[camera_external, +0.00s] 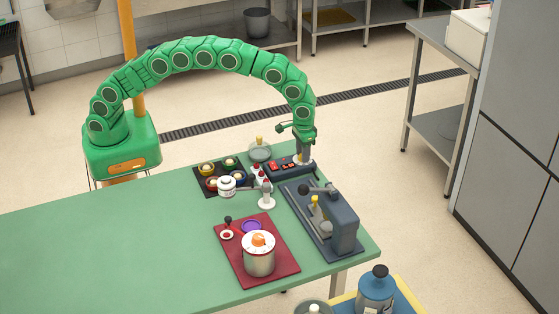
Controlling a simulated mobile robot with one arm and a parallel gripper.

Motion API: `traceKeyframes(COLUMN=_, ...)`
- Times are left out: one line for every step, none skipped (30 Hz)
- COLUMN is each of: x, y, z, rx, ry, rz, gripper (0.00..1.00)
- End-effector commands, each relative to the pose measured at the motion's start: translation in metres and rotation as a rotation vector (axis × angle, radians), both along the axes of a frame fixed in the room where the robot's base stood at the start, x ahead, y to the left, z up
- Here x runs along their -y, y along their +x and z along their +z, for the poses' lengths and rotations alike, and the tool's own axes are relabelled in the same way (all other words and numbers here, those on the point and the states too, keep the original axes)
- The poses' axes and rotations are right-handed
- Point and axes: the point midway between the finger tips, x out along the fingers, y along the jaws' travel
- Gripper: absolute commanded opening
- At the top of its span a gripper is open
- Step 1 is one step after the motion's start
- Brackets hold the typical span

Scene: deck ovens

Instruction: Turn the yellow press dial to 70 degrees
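A dark blue-grey press-like machine (344,232) stands on a dark base plate at the right end of the green table. A small yellow part (314,203) shows on its left side; it is too small to tell whether it is the dial or a handle, and no angle marks can be read. My gripper (303,160) points down at the table's far edge, over a dark panel with red buttons (280,170). It is behind the press and apart from it. Its fingers are too small to tell open from shut.
A red mat (284,267) holds a steel pot with an orange knob (259,256). A dark tray of coloured cups (203,186), a white jar (227,186) and a lidded pan (260,152) stand left of my gripper. The green table (90,250) is clear at left.

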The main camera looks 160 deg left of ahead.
Motion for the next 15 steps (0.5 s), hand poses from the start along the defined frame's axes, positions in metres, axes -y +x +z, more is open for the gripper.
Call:
traceKeyframes(x=0.0, y=-0.0001, z=0.0, rx=0.0, ry=0.0, rz=0.0, gripper=0.23)
traceKeyframes(x=0.0, y=-0.0002, z=0.0, rx=0.0, ry=0.0, rz=0.0, gripper=0.18)
traceKeyframes(x=0.0, y=-0.0002, z=0.0001, rx=0.0, ry=0.0, rz=0.0, gripper=0.12)
traceKeyframes(x=0.0, y=-0.0002, z=0.0001, rx=0.0, ry=0.0, rz=0.0, gripper=0.07)
traceKeyframes(x=0.0, y=-0.0002, z=0.0001, rx=0.0, ry=0.0, rz=0.0, gripper=0.06)
traceKeyframes(x=0.0, y=-0.0002, z=0.0001, rx=0.0, ry=0.0, rz=0.0, gripper=0.06)
traceKeyframes(x=0.0, y=-0.0001, z=0.0002, rx=0.0, ry=0.0, rz=-0.002, gripper=0.06)
traceKeyframes(x=0.0, y=-0.0001, z=0.0002, rx=0.0, ry=0.0, rz=-0.004, gripper=0.06)
traceKeyframes(x=0.0001, y=0.0, z=0.0002, rx=0.0, ry=0.0, rz=-0.008, gripper=0.06)
traceKeyframes(x=0.0001, y=0.0001, z=0.0003, rx=0.0, ry=0.0, rz=-0.014, gripper=0.06)
traceKeyframes(x=0.0003, y=0.0001, z=0.0002, rx=0.0, ry=0.0, rz=-0.02, gripper=0.06)
traceKeyframes(x=0.0003, y=0.0003, z=0.0003, rx=0.0, ry=0.0, rz=-0.031, gripper=0.06)
traceKeyframes(x=0.0005, y=0.0005, z=0.0003, rx=0.0, ry=0.0, rz=-0.041, gripper=0.06)
traceKeyframes(x=0.0006, y=0.0007, z=0.0003, rx=0.0, ry=0.0, rz=-0.054, gripper=0.06)
traceKeyframes(x=0.0007, y=0.0009, z=0.0004, rx=0.0, ry=0.0, rz=-0.072, gripper=0.06)
